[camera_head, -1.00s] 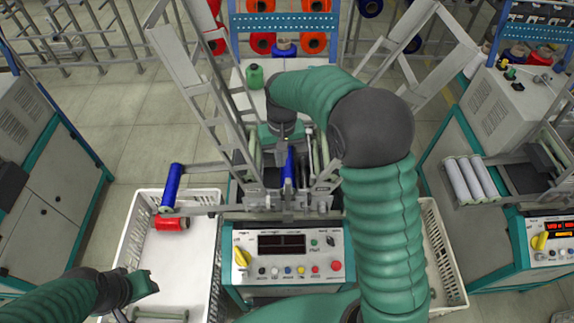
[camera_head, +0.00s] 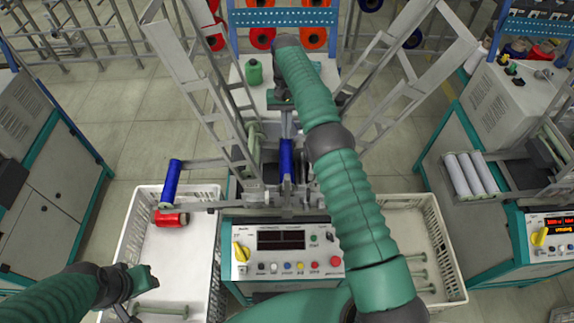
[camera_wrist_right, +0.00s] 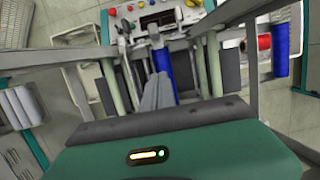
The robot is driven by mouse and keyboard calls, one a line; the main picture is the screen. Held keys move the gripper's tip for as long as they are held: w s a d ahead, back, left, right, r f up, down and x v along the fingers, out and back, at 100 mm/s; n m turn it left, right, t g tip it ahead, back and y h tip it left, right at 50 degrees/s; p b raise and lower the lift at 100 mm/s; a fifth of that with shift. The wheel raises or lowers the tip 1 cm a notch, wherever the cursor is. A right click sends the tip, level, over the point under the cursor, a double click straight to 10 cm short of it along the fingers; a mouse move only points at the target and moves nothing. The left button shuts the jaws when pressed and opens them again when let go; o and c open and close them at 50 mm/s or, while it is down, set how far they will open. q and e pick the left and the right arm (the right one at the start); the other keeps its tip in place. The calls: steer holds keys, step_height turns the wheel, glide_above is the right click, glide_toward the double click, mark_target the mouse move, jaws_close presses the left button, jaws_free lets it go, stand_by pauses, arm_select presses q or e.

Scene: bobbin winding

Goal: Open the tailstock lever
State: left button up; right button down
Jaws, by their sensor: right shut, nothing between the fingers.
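The winding machine (camera_head: 281,232) stands in the centre of the head view. A blue bobbin (camera_head: 287,158) is held upright in the picture among its grey metal parts; it also shows in the wrist view (camera_wrist_right: 163,62). Slim lever-like parts (camera_wrist_right: 124,28) stand near the control panel in the wrist view, but I cannot tell which is the tailstock lever. My right gripper (camera_head: 286,128) is just beyond the blue bobbin. Its fingers (camera_wrist_right: 157,92) are shut and empty, pointing toward the bobbin. My left gripper (camera_head: 148,281) is over the left crate; its finger opening is unclear.
A right crate (camera_head: 444,232) holds pale bobbins. Tall slanted frames (camera_head: 185,70) flank the machine.

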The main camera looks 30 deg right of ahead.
steer(key=shift+f, duration=0.1)
steer(key=x, duration=0.9)
steer(key=shift+s+f, duration=0.15)
steer(key=shift+f, duration=0.15)
steer(key=s+p, duration=0.1)
steer(key=s+a, duration=0.1)
steer(key=shift+s+a+p, duration=0.1)
steer(key=shift+s+p, duration=0.2)
steer(key=shift+p, duration=0.1)
steer(key=shift+s+a, duration=0.15)
steer(key=shift+s, duration=0.35)
steer(key=shift+f, duration=0.15)
steer(key=shift+w, duration=0.1)
steer(key=shift+a, duration=0.1)
